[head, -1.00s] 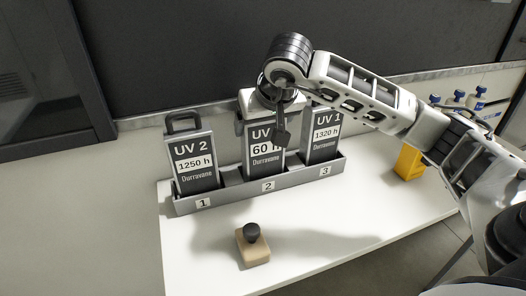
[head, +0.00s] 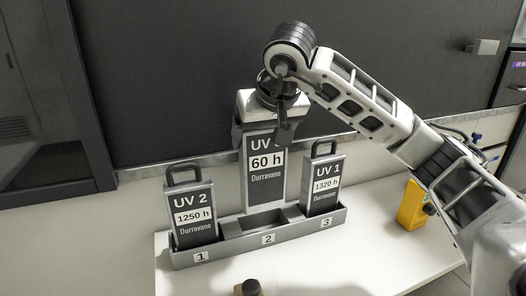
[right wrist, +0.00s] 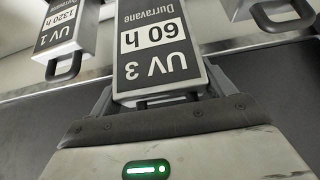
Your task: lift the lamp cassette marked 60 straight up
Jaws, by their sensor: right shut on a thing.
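The lamp cassette marked 60 h (head: 265,182) is a dark grey upright block with a white label, in the middle of the head view. My right gripper (head: 262,122) is shut on its top end from above. The cassette's lower edge is above or near the rim of slot 2, whose dark opening shows empty in front of it. In the right wrist view the cassette (right wrist: 155,65) appears upside down, reading UV 3, between my fingers (right wrist: 155,107). Its handle is mostly hidden in the gripper. My left gripper is not in view.
The grey rack (head: 230,248) has slots numbered 1 to 3. Cassette UV 2, 1250 h (head: 192,214), stands in slot 1 and cassette UV 1, 1320 h (head: 323,185), in slot 3. A stamp (head: 248,288) sits in front. A yellow object (head: 412,206) stands at right.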

